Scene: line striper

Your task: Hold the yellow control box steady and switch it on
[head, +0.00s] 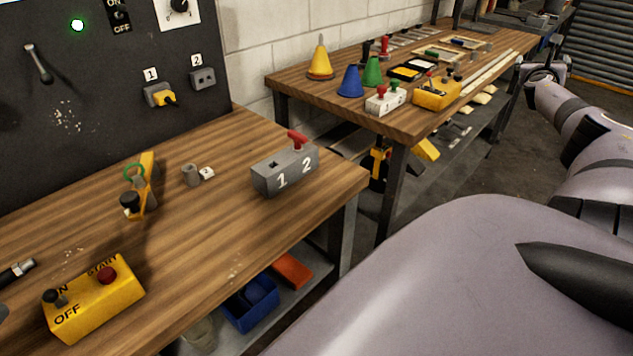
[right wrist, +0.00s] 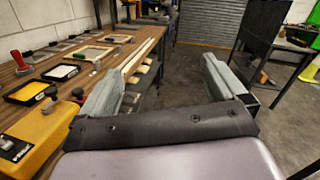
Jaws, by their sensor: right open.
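A yellow control box (head: 95,305) sits on the near workbench at the lower left of the head view. It has a black lever switch (head: 55,298) by ON and OFF marks, and a red button (head: 107,275) by START. A second yellow box (head: 437,93) stands on the far bench; a yellow box also shows at the left of the right wrist view (right wrist: 38,138). My right gripper (head: 541,74) is by the far bench's right edge, far from the near box. Its fingers (right wrist: 165,85) are apart with nothing between them.
On the near bench (head: 215,230) stand a grey 1-2 block (head: 285,168) with a red lever and a yellow upright piece (head: 146,178) with a green ring. A dark panel (head: 100,80) stands behind. Cones and boxes crowd the far bench. Bare wood surrounds the near box's right side.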

